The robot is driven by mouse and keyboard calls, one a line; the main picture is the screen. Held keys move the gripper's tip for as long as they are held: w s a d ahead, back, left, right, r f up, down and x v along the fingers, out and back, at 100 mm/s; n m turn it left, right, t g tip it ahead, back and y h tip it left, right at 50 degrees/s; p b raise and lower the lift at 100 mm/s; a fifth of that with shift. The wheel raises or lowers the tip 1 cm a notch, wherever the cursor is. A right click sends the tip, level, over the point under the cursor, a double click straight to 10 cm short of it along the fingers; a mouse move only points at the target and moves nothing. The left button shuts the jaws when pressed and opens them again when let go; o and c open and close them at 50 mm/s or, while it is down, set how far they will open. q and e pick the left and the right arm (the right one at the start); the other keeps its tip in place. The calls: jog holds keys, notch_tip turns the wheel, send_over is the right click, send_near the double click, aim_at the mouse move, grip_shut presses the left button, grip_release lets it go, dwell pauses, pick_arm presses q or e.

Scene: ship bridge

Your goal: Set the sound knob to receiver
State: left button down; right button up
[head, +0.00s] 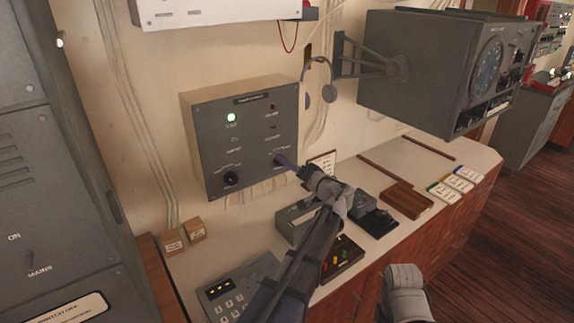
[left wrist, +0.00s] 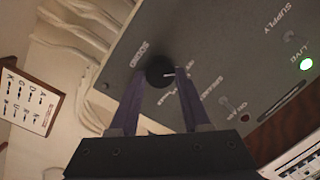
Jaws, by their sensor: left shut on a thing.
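The sound knob (left wrist: 158,70) is a round black knob on the grey panel. In the left wrist view it sits between the two dark fingers of my left gripper (left wrist: 160,95), which is shut on it. A small white mark on the knob points right in that view, towards lettering that is hard to read. In the head view my left gripper (head: 284,163) reaches the lower right of the grey panel box (head: 208,150) on the wall, and its fingers hide the knob.
A second black knob (head: 231,178) is at the panel's lower left, below a lit green lamp (head: 231,117). A headset (head: 329,93) hangs to the right, beside a grey radar unit (head: 420,80). A keypad (head: 228,290) and other devices crowd the counter below.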

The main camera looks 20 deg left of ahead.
pick_arm(q)
jog(key=shift+f+m+t+y+b, duration=0.2)
jog(key=shift+m+b, duration=0.3)
jog(key=shift+m, duration=1.6)
jog(key=shift+m+t+y+b, duration=0.1)
jog(key=shift+m+t+b, duration=0.3)
jog(key=shift+m, duration=1.7)
jog(key=shift+c, duration=1.8)
grip_release()
jog(key=v, duration=0.7)
jog(key=shift+d+b, duration=0.4)
jog(key=shift+d, duration=0.05)
jog(key=shift+s, duration=0.15)
